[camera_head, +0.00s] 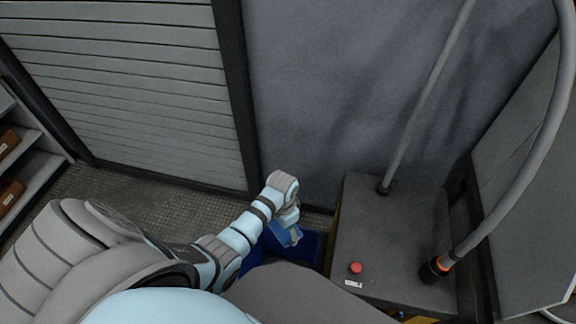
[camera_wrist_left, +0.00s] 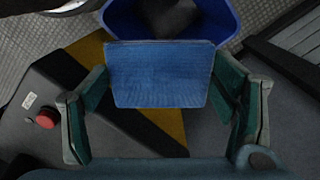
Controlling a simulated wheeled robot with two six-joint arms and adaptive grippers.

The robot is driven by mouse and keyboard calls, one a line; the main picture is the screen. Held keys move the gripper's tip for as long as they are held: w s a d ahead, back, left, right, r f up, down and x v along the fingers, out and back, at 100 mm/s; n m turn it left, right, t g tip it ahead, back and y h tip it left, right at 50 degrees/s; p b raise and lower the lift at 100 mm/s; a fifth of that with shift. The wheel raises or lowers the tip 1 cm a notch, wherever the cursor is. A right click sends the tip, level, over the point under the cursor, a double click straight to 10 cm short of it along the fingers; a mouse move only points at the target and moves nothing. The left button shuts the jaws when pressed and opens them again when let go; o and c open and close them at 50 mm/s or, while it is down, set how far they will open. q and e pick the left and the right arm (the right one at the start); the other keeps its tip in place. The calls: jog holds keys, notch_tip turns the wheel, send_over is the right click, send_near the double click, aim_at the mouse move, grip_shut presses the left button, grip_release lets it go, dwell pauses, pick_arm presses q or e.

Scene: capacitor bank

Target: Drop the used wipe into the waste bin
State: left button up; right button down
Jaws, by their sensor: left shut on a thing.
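My left gripper (camera_head: 290,222) is shut on a blue wipe (camera_head: 284,236), which hangs below the fingers in the head view. In the left wrist view the wipe (camera_wrist_left: 160,78) is a flat, textured blue rectangle between the two green-grey fingers. The waste bin (camera_head: 309,246) is a dark blue open container on the floor, below and partly behind the wipe. Its blue rim (camera_wrist_left: 228,20) shows at the top of the left wrist view, where the wipe covers its lower part. The exact height of the wipe above the bin cannot be told. My right gripper is not in view.
A dark grey cabinet (camera_head: 392,230) with a red button (camera_head: 355,267) stands right of the bin. A grey hose (camera_head: 516,190) rises from it. A grey wall and a slatted shutter (camera_head: 120,75) stand behind. A shelf (camera_head: 32,165) is at far left.

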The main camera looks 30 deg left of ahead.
pick_arm(q)
jog(key=a+f+n+b, duration=0.1)
jog(key=f+n+b, duration=0.1)
jog(key=f+b, duration=0.6)
jog(key=s+a+f+n+b, duration=0.1)
jog(key=a+f+n+b, duration=0.1)
jog(key=f+b, duration=0.7)
notch_tip(320, 180, down, 5)
jog(key=shift+s+f+n, duration=0.2)
jog(key=shift+s+n, duration=0.1)
jog(key=o, duration=1.2)
jog(key=shift+a, duration=0.1)
jog(key=shift+c, duration=0.2)
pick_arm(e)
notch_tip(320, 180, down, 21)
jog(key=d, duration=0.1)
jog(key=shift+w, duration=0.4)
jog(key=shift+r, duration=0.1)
pick_arm(q)
notch_tip(320, 180, up, 12)
